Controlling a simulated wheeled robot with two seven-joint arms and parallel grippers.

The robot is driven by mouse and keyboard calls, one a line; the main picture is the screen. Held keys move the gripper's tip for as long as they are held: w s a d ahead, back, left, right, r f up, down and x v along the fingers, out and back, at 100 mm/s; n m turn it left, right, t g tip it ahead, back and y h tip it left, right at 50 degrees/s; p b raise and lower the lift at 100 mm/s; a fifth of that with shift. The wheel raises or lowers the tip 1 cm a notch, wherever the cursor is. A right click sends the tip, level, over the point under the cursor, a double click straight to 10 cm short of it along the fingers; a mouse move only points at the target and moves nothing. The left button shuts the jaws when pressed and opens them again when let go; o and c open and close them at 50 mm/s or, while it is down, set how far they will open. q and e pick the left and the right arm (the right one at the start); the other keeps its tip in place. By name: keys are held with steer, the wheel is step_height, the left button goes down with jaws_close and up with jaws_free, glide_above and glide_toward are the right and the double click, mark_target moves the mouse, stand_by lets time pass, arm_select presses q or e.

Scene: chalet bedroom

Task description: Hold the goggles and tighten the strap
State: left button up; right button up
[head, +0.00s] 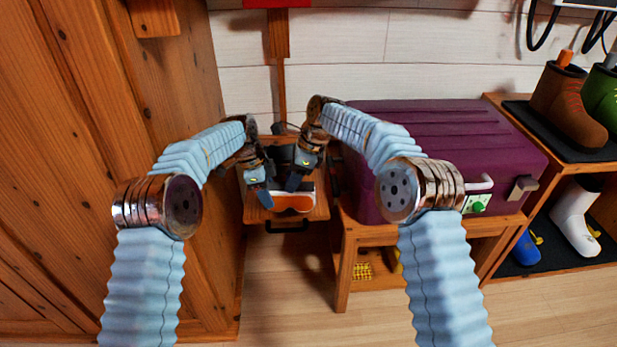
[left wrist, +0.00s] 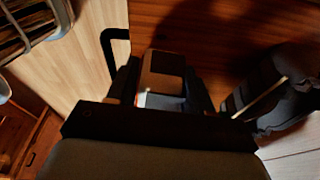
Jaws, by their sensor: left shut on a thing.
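The goggles (head: 294,202), with an orange lens and a pale rim, are at the small wooden table between my arms. My left gripper (head: 266,198) is at their left end and is shut on them. In the left wrist view a brown and grey piece with a small orange and white patch, likely part of the goggles (left wrist: 162,80), sits between the fingers. My right gripper (head: 293,184) is just above the goggles on the right, pointing down. Whether its fingers are open or touch anything is not clear. The strap cannot be made out clearly.
A wooden wardrobe (head: 120,120) stands close on the left. A purple trunk (head: 440,135) on a wooden bench is close on the right, with a boot shelf (head: 500,110) beyond. The small table (head: 257,216) has a black handle. Bare floor (head: 290,300) lies in front.

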steer(key=shift+o, duration=0.3)
steer(key=v, duration=0.6)
arm_select(q)
steer(key=o, duration=1.1)
steer(key=shift+c, duration=0.2)
steer(key=shift+r, duration=0.1)
